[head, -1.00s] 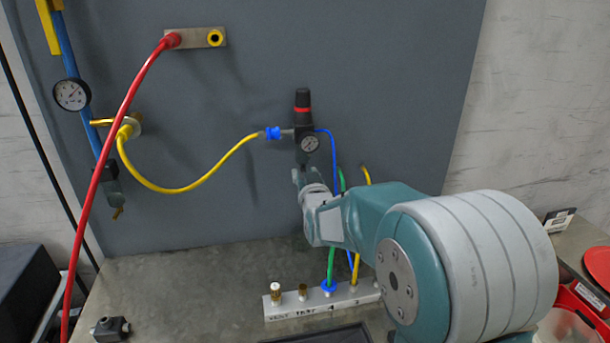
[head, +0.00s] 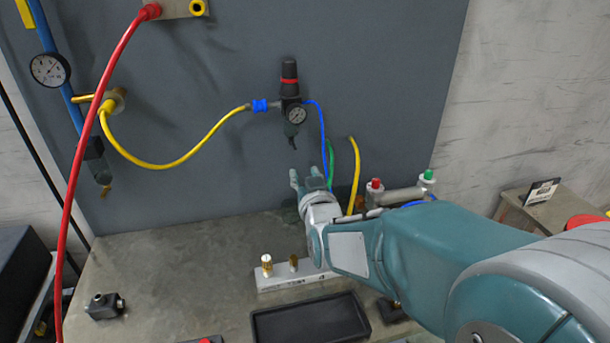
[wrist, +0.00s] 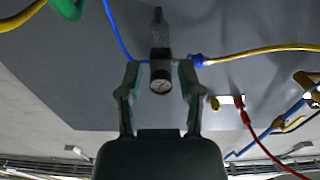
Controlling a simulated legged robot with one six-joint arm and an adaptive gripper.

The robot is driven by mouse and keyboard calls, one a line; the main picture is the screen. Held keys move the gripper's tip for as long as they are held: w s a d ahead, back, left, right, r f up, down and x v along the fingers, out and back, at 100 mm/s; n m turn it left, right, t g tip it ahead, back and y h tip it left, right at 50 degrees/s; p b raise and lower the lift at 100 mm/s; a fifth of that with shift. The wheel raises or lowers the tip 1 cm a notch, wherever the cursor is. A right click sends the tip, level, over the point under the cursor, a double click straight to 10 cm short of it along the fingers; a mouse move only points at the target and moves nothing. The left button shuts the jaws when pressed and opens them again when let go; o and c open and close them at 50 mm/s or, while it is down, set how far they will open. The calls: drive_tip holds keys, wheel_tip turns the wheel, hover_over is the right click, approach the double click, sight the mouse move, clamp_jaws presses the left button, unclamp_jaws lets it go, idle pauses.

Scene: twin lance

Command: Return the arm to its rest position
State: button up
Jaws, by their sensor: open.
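My gripper (head: 309,179) is in front of the grey panel, below the black regulator (head: 292,110) with its red band and gauge. In the wrist view my gripper (wrist: 160,78) shows two fingers spread apart with nothing held between them. The regulator (wrist: 160,50) appears between and beyond the fingers in that view. My teal arm reaches in from the lower right in the head view and hides part of the white manifold block (head: 285,280).
The grey panel (head: 220,150) stands behind. A yellow hose (head: 180,160), blue hose (head: 323,130) and red hose (head: 85,150) hang near it. A black tray (head: 310,318) lies on the bench (head: 180,270). A dark fitting (head: 104,306) sits at left.

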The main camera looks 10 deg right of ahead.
drive_tip(key=s+f+g, duration=0.2)
drive_tip(key=s+g, duration=0.4)
drive_tip(key=s, duration=0.7)
drive_tip(key=s+f+g, duration=0.2)
drive_tip(key=s+g, duration=0.4)
drive_tip(key=s, duration=0.7)
drive_tip(key=shift+s+d, duration=0.25)
drive_tip(key=shift+d, duration=0.1)
idle(0.5)
